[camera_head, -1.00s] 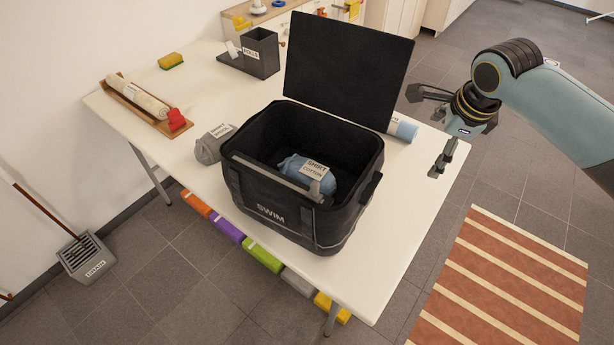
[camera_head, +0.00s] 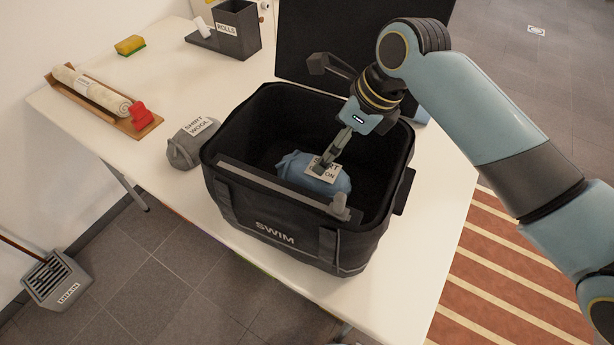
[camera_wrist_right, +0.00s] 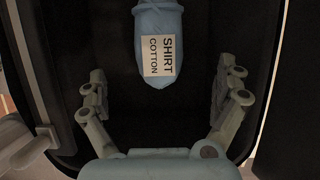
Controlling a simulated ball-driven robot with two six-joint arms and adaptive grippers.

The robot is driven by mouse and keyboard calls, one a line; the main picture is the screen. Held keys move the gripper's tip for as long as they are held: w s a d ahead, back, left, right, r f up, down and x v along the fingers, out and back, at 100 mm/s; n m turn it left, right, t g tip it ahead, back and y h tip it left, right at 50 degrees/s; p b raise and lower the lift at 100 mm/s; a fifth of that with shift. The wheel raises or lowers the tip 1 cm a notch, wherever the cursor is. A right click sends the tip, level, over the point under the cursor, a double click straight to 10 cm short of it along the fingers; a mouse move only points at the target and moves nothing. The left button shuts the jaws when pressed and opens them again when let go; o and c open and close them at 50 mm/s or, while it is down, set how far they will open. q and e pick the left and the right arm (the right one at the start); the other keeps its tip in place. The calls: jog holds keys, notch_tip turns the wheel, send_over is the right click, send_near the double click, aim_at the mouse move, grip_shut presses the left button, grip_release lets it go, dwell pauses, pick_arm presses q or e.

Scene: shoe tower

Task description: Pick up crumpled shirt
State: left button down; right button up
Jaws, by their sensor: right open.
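A crumpled blue shirt (camera_head: 331,184) with a white label reading SHIRT COTTON lies inside the black SWIM bag (camera_head: 287,252). A grey crumpled shirt (camera_head: 185,150), labelled SHIRT WOOL, lies on the table just left of the bag. My right gripper (camera_head: 332,123) is over the open bag, above the blue shirt, and partly covers its label in the head view. In the right wrist view the gripper (camera_wrist_right: 163,100) is open and empty, its fingers wide apart. The blue shirt (camera_wrist_right: 157,22) shows there at the top centre, ahead of the fingers. My left gripper is not in view.
A wooden tray (camera_head: 142,126) with a roll and a red item, a yellow-green sponge (camera_head: 130,45) and a dark ROLLS box (camera_head: 236,30) are on the white table (camera_head: 110,190).

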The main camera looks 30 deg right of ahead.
aim_at(314, 177)
jog(key=shift+w+f, duration=0.15)
jog(key=shift+f, duration=0.4)
jog(key=x, duration=0.4)
jog(key=shift+w+a+f+b, duration=0.1)
jog(key=shift+a+f+b, duration=0.1)
jog(key=shift+f+b, duration=0.1)
jog(key=x, duration=0.5)
jog(key=shift+a+f, duration=0.15)
jog(key=shift+f, duration=0.15)
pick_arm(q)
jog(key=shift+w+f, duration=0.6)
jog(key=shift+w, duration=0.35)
pick_arm(e)
jog(key=c, duration=1.4)
jog(key=shift+o, duration=0.2)
jog(key=shift+r, duration=0.1)
